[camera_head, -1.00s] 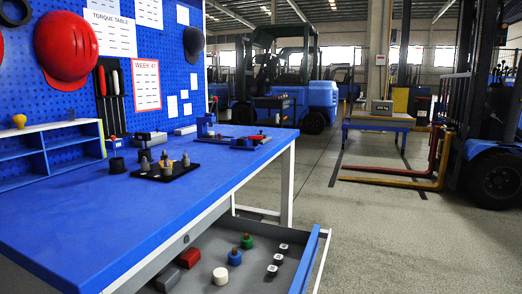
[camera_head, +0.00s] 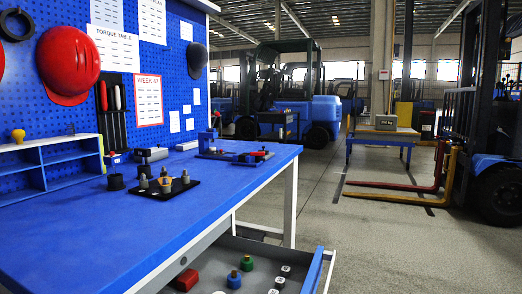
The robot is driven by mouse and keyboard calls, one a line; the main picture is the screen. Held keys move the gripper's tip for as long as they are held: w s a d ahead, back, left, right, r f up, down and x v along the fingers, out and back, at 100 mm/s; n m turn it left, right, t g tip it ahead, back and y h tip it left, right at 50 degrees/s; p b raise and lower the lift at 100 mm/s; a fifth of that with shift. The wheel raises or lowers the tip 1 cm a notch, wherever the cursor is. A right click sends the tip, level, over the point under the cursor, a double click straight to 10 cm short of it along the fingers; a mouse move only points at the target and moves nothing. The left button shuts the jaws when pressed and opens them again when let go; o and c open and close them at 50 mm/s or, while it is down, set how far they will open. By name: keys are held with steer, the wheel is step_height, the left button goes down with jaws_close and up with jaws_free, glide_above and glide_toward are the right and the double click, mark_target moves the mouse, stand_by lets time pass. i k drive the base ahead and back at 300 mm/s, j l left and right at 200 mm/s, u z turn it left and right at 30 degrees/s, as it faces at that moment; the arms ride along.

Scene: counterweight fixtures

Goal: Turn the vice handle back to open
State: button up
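A small blue clamp-like fixture (camera_head: 207,142) stands on a dark base plate near the far end of the blue workbench. A red part (camera_head: 262,153) lies low at the right end of that base, close to the bench edge. A grey block-shaped device (camera_head: 150,154) sits to the left, with a small red-and-blue piece (camera_head: 113,158) beside it. At this size I cannot tell which of these is the vice, or how its handle stands. My gripper is not in view.
The blue workbench (camera_head: 130,225) holds a black tray (camera_head: 183,190) with several small weights and a dark cup (camera_head: 115,182). An open drawer (camera_head: 314,270) below juts out right, holding a red block and several weights. Forklift forks (camera_head: 395,198) lie beyond clear floor.

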mark_target(257, 154)
steer(key=i+l, duration=0.2)
steer(key=i, duration=0.25)
steer(key=i+l, duration=0.25)
steer(key=i, duration=0.25)
steer(key=i+l, duration=0.2)
steer(key=i, duration=0.25)
steer(key=i+l, duration=0.2)
steer(key=i, duration=0.25)
steer(key=i+l+u, duration=0.4)
steer(key=i, duration=0.3)
steer(key=i+l+u, duration=0.45)
steer(key=i+l, duration=0.15)
steer(key=l, duration=0.25)
steer(key=u, duration=0.45)
